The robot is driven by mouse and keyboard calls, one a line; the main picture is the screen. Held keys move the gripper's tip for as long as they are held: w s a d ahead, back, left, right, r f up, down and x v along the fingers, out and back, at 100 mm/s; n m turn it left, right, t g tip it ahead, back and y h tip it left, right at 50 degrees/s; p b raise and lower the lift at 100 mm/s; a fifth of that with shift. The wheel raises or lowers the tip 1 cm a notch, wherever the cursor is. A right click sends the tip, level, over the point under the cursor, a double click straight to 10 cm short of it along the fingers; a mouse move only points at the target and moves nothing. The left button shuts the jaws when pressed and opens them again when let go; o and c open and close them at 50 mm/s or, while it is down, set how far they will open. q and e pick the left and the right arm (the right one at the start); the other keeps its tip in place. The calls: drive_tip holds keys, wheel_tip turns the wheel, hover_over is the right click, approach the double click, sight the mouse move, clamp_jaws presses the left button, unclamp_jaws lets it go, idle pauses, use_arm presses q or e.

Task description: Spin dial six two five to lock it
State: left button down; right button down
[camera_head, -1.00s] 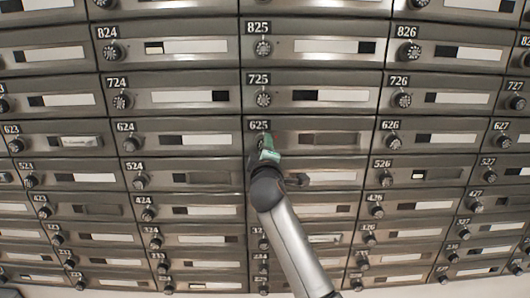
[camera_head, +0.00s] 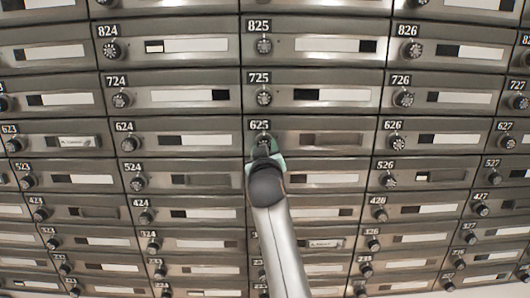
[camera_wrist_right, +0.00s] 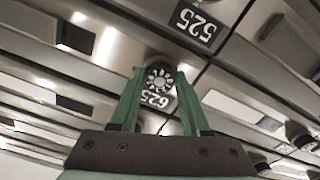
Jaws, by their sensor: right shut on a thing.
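Dial 625 (camera_head: 263,138) is a small dark round knob with a white-marked face, just under the white 625 label (camera_head: 259,125) near the middle of the head view. My right gripper (camera_head: 264,147) has green fingers and comes up from below. It is shut on the dial and hides part of it. In the right wrist view the dial (camera_wrist_right: 159,77) sits between the tips of both green fingers, with its 625 label (camera_wrist_right: 156,100) upside down behind it. My left gripper is in neither view.
Rows of grey metal mailboxes fill the wall, each with its own dial. Dial 725 (camera_head: 264,97) is directly above, dial 624 (camera_head: 130,143) to the left and dial 626 (camera_head: 393,143) to the right. My right arm covers part of the boxes below 625.

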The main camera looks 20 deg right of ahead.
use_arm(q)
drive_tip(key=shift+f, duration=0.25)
use_arm(e)
drive_tip(key=shift+f+m, duration=0.1)
drive_tip(key=shift+m, duration=0.8)
drive_tip(key=shift+c, duration=1.9)
unclamp_jaws()
